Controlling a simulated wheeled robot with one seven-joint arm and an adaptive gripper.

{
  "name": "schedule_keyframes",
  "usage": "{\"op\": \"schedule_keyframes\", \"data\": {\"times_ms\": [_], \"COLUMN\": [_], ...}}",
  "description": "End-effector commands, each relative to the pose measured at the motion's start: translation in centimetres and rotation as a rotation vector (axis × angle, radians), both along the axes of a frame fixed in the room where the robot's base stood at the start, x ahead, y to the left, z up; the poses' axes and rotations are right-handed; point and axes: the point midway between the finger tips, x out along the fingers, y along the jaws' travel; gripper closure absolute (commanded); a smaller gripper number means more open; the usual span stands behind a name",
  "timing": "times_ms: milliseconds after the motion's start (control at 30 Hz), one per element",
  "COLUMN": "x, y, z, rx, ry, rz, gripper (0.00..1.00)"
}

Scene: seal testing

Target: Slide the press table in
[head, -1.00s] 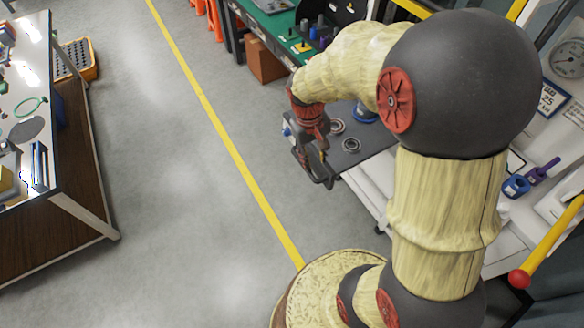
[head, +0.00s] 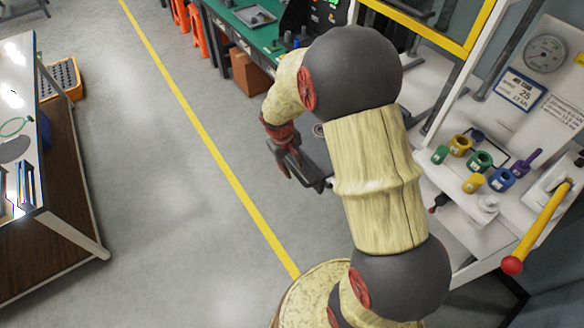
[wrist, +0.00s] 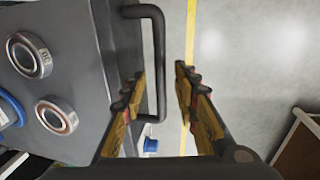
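The press table is a dark grey plate (wrist: 82,62). In the wrist view it fills the left side. In the head view only a small part of it (head: 319,152) shows beside my arm. A dark U-shaped handle (wrist: 160,50) sticks out from its edge. My gripper (wrist: 161,76) is open, with one finger on each side of the handle bar in the picture. I cannot tell whether either finger touches it. In the head view my gripper (head: 290,170) is at the handle, and my arm hides most of the table.
Two metal rings, one upper (wrist: 45,60) and one lower (wrist: 71,121), and a blue part (wrist: 11,108) lie on the table. A press frame with coloured collars (head: 480,161) and a yellow lever (head: 537,228) stands right. A workbench (head: 62,165) stands left; the floor between is clear.

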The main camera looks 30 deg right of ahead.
Motion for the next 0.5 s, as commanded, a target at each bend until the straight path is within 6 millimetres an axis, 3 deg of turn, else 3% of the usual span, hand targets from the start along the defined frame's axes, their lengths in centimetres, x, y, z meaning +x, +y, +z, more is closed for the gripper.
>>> {"op": "schedule_keyframes", "data": {"times_ms": [333,500], "x": [0.04,0.04], "y": [-0.11,-0.1], "z": [-0.53,-0.52], "rx": [0.0,0.0], "ry": [-0.002,-0.001], "rz": [-0.001,-0.001], "gripper": [0.7,0.78]}}
